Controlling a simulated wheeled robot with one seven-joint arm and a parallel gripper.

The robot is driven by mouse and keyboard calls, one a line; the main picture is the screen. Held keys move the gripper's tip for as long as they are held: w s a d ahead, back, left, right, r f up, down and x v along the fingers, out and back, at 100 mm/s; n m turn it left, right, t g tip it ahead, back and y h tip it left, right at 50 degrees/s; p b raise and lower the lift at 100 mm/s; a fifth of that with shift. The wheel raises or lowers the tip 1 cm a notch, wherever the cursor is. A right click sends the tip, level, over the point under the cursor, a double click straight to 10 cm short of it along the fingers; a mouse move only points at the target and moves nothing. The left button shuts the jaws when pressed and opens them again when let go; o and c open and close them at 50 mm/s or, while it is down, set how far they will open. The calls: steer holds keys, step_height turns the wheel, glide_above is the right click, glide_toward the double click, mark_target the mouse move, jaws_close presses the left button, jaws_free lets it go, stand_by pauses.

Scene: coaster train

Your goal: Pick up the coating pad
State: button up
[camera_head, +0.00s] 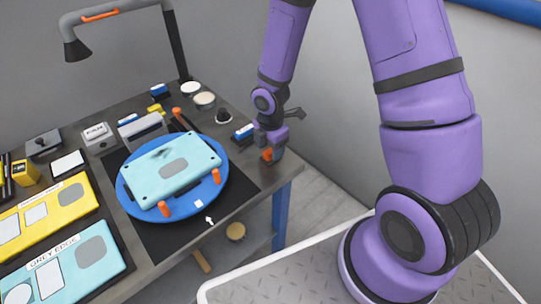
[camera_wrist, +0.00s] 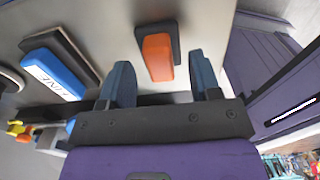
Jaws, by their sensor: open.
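A small block with an orange top and dark base, which looks like the coating pad (camera_wrist: 157,57), lies on the grey bench top in the wrist view. In the head view its orange side (camera_head: 267,154) shows at the bench's right edge, partly hidden by my gripper (camera_head: 274,146). In the wrist view my gripper (camera_wrist: 161,62) is open, with one blue finger on each side of the block. I see gaps between block and fingers, and nothing is held. I cannot tell the exact height of the fingertips over the bench.
A blue-and-white lettered block (camera_wrist: 55,74) with a dark part lies left of my gripper. A blue turntable (camera_head: 128,198) bears a light-blue panel (camera_head: 150,178). A lamp (camera_head: 75,48) stands behind. The bench's right edge is close.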

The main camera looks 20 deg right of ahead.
steer(key=shift+f, duration=0.95)
jaws_close()
steer(key=shift+r, duration=0.2)
